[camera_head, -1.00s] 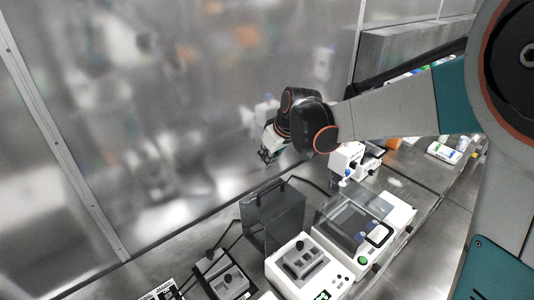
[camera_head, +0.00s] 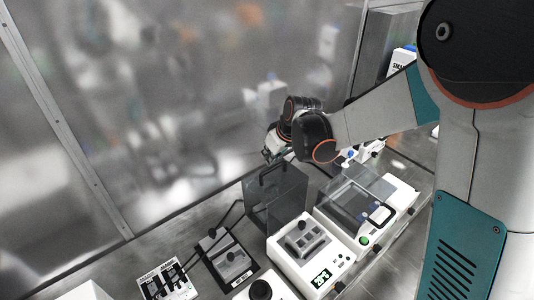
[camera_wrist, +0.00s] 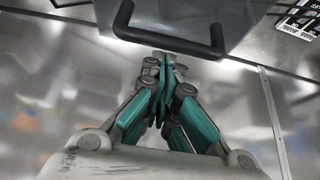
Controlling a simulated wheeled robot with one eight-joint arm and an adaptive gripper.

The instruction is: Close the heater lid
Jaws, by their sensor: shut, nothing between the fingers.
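The heater (camera_head: 312,256) is a white box with a green-lit display and a grey block on top. Its dark see-through lid (camera_head: 280,203) stands upright behind the block, open, with a black handle (camera_head: 262,178) at the top. My gripper (camera_head: 268,154) is above and behind the lid's top edge in the head view. In the wrist view my gripper (camera_wrist: 164,58) has its teal-sided fingers together and empty, with the tips close to the handle's bar (camera_wrist: 172,40). I cannot tell whether they touch. The lid (camera_wrist: 195,12) fills the top middle there.
A white device with a clear cover (camera_head: 352,196) stands right of the heater. A grey block unit (camera_head: 228,257) and a white rack with black parts (camera_head: 166,282) are to the left. A metal wall (camera_head: 150,120) rises behind the bench.

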